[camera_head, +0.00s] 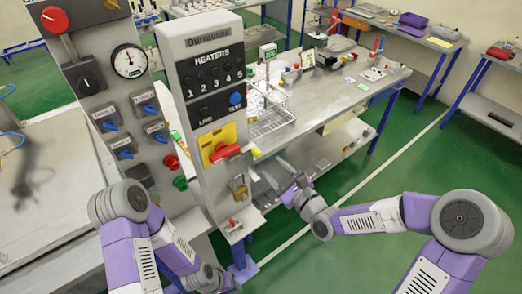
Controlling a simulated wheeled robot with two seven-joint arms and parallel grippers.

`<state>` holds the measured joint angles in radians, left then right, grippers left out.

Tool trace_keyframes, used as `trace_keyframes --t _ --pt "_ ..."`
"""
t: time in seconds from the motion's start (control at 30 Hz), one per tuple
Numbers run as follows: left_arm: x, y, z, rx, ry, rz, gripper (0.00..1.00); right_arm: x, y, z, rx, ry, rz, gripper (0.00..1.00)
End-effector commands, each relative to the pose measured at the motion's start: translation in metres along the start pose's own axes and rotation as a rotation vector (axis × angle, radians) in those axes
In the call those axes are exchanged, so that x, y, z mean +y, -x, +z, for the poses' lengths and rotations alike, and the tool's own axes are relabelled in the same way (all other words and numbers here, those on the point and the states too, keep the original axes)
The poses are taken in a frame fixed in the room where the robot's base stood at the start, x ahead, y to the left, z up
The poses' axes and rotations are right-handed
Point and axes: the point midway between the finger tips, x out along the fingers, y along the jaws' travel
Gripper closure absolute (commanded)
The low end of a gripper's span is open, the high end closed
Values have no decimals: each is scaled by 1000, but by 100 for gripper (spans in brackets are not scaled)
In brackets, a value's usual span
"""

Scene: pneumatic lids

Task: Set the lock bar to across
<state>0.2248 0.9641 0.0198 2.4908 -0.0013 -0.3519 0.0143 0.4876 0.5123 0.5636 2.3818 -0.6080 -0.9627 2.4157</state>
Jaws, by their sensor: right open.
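A grey heater control post (206,85) stands at the centre. It carries a yellow plate (214,137) with a red rotary handle (226,153), tilted slightly from horizontal. Below it is a small brass-coloured fitting (239,188), and lower down a small panel with a red part (232,222). I cannot tell for certain which of these is the lock bar. My right gripper (272,171) is open and empty, just right of the post near the brass-coloured fitting, apart from the red handle. My left arm comes in at the lower left; its fingers do not show.
Left of the post is another panel with a gauge (129,61), blue-handled valves and red and green buttons. A grey workbench (345,100) with a wire rack (268,125) stands behind my right gripper. Green floor (400,165) is clear at the right.

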Motion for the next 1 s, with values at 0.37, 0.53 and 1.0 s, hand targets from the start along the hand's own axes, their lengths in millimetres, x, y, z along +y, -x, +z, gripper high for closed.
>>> trace_keyframes --t 0.37,0.53,1.0 --pt "1 3 0 0 0 0 57 1 -56 0 -1 -4 2 51" --pt "1 4 0 0 0 0 57 1 -69 0 0 -4 1 51" --pt "2 4 0 0 0 0 57 1 -71 -1 2 -3 0 78"
